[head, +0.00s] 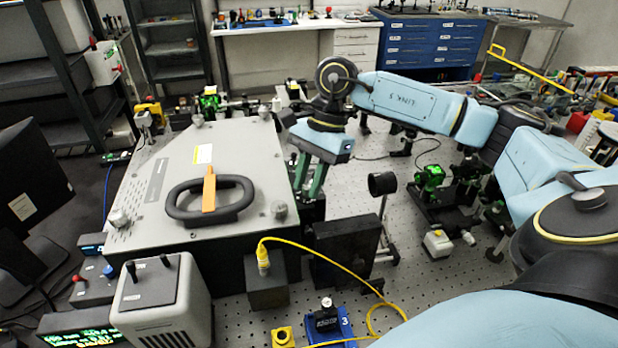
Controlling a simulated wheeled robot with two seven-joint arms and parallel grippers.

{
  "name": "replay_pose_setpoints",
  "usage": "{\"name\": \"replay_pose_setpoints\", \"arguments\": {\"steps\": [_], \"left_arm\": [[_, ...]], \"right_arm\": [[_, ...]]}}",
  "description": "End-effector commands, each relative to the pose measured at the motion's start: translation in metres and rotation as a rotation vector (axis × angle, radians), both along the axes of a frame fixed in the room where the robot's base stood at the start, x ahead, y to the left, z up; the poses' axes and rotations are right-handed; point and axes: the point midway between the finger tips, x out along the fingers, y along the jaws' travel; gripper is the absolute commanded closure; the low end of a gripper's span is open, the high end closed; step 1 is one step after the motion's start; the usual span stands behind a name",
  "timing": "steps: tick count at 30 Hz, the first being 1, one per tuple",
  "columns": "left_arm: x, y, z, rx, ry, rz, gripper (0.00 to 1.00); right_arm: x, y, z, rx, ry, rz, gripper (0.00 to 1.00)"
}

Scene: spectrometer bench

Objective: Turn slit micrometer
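The spectrometer (240,150) is a large light-grey box with a black handle on its lid, at the left middle of the head view. My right gripper (307,190) reaches in from the right and points down beside the spectrometer's right side wall. Its two green fingers stand apart with a gap between them. The fingertips are close to dark parts at that wall; I cannot tell whether they touch. The slit micrometer cannot be made out; the gripper or nearby parts may hide it. My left gripper is not in view.
A black block (345,250) and a dark box with a yellow cable (325,250) stand in front of the gripper. A round black optic (382,184) and a green-topped mount (430,180) stand to the right.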

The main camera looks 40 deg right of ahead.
Motion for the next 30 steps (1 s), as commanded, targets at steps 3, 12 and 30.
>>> {"name": "replay_pose_setpoints", "arguments": {"steps": [3, 12, 30], "left_arm": [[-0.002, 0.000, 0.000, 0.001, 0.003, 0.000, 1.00], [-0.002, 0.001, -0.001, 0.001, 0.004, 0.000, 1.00], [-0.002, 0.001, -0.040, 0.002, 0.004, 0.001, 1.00]], "right_arm": [[0.000, 0.000, 0.000, 0.000, 0.000, 0.000, 0.92], [0.000, 0.000, 0.000, 0.000, 0.000, -0.010, 1.00], [-0.002, 0.000, -0.003, 0.000, -0.004, -0.393, 1.00]]}}
